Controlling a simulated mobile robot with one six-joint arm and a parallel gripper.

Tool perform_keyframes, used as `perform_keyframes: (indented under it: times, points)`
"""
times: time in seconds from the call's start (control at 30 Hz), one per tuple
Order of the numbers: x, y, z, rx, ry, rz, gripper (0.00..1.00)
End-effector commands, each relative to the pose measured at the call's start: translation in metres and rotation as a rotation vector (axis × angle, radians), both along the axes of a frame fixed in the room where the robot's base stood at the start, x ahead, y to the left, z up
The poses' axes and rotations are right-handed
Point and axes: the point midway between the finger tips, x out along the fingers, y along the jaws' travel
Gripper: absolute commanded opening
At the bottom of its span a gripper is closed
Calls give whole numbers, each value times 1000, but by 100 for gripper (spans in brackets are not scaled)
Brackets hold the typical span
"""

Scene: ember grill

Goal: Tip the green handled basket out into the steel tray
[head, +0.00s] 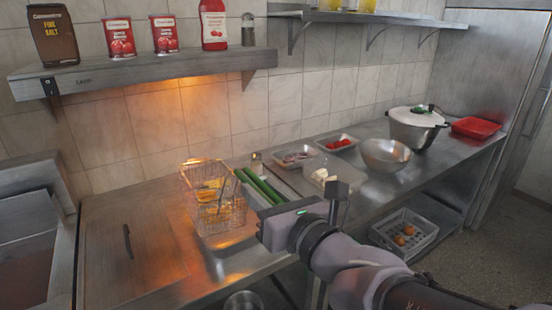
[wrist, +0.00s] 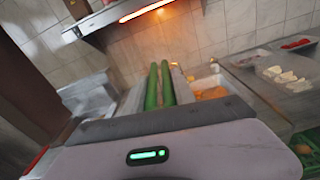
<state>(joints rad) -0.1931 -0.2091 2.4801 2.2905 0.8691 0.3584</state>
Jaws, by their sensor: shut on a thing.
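The wire basket (head: 190,190) is in the head view, left of my gripper, over the counter and tilted. Orange-yellow food shows through its mesh. Two green bars, apparently its handle (head: 258,184), run to the front of my gripper (head: 280,212); they also show in the wrist view (wrist: 152,88). My gripper is shut on the handle; its fingers are hard to make out. A pale steel tray (head: 232,239) lies under the basket, largely hidden by it. In the wrist view a tray (wrist: 208,80) with orange food shows right of the bars.
A flat lid (head: 125,255) lies on the counter at left. A shelf (head: 150,67) with packets and bottles hangs above the basket. Food trays (head: 297,155), a steel bowl (head: 386,153) and a lidded pot (head: 417,130) stand at right. A crate (head: 404,232) sits below.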

Motion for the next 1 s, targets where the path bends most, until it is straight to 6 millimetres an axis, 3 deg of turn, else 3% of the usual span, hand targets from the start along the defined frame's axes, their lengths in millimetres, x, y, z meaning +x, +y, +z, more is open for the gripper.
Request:
perform_keyframes:
  times: [0.03, 0.13, 0.37, 1.0]
  points:
    - [5, -7, 11, 42, 29, -6, 0]
    - [12, -18, 16, 143, 96, -6, 0]
    - [33, -49, 0, 394, 265, -6, 0]
    - [72, -107, -84, 907, 609, -4, 0]
